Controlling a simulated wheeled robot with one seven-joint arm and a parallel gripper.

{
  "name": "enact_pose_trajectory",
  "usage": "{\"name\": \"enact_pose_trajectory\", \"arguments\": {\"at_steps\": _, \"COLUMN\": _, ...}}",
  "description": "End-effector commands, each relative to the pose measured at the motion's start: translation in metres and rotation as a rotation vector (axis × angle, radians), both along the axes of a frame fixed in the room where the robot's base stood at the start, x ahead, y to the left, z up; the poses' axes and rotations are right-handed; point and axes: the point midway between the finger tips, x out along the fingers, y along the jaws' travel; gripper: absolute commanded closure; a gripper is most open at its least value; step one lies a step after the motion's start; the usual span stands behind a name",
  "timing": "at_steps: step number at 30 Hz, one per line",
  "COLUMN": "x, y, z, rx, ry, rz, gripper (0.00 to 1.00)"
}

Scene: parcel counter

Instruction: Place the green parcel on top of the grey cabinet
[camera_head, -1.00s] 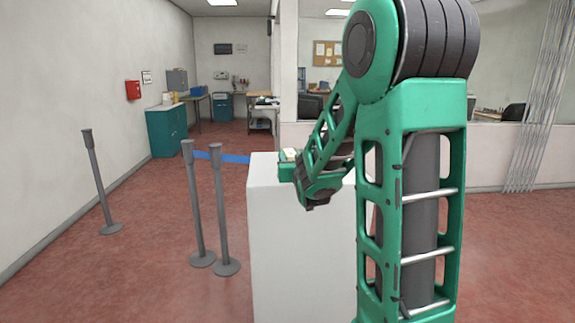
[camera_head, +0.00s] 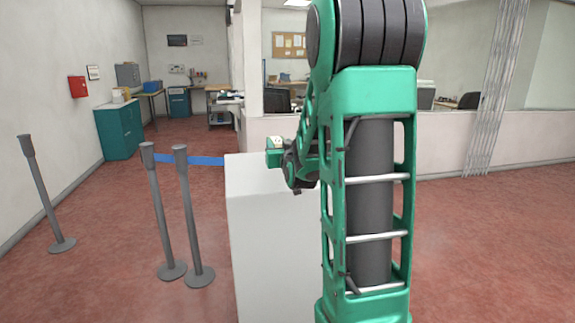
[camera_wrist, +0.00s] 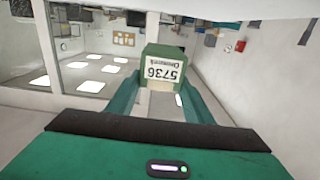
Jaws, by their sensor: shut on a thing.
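The green parcel (camera_wrist: 166,51), with a white label reading 5736, is between the fingers of my gripper (camera_wrist: 162,82) in the wrist view, where the room appears upside down. My gripper is shut on it. In the head view the parcel (camera_head: 276,143) is small and partly hidden by my gripper (camera_head: 274,157). A tall pale grey, nearly white block (camera_head: 262,235), seemingly the grey cabinet, stands in front of me. The parcel appears above its top's far edge; I cannot tell the gap or whether it is over the top. My arm hides the block's right side.
Grey barrier posts (camera_head: 188,220) with a blue belt (camera_head: 190,160) stand left of the block, and another post (camera_head: 45,195) is farther left. A teal cabinet (camera_head: 120,132) stands by the left wall. Red floor is open at right.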

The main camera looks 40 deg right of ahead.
Motion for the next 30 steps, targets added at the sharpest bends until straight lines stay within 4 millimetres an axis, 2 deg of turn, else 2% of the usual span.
{"name": "enact_pose_trajectory", "arguments": {"at_steps": 1, "x": 0.0, "y": -0.012, "z": -0.006, "rx": 0.0, "ry": 0.001, "rz": -0.007, "gripper": 0.81}}
{"name": "enact_pose_trajectory", "arguments": {"at_steps": 6, "x": 0.002, "y": -0.038, "z": -0.022, "rx": 0.0, "ry": 0.0, "rz": -0.006, "gripper": 0.81}}
{"name": "enact_pose_trajectory", "arguments": {"at_steps": 12, "x": 0.004, "y": -0.056, "z": -0.032, "rx": -0.001, "ry": -0.002, "rz": -0.002, "gripper": 0.81}}
{"name": "enact_pose_trajectory", "arguments": {"at_steps": 16, "x": 0.005, "y": -0.059, "z": -0.038, "rx": 0.001, "ry": -0.001, "rz": -0.001, "gripper": 0.81}}
{"name": "enact_pose_trajectory", "arguments": {"at_steps": 24, "x": 0.005, "y": -0.059, "z": -0.07, "rx": 0.0, "ry": 0.0, "rz": -0.003, "gripper": 0.81}}
{"name": "enact_pose_trajectory", "arguments": {"at_steps": 30, "x": 0.005, "y": -0.059, "z": -0.073, "rx": -0.002, "ry": -0.003, "rz": -0.002, "gripper": 0.81}}
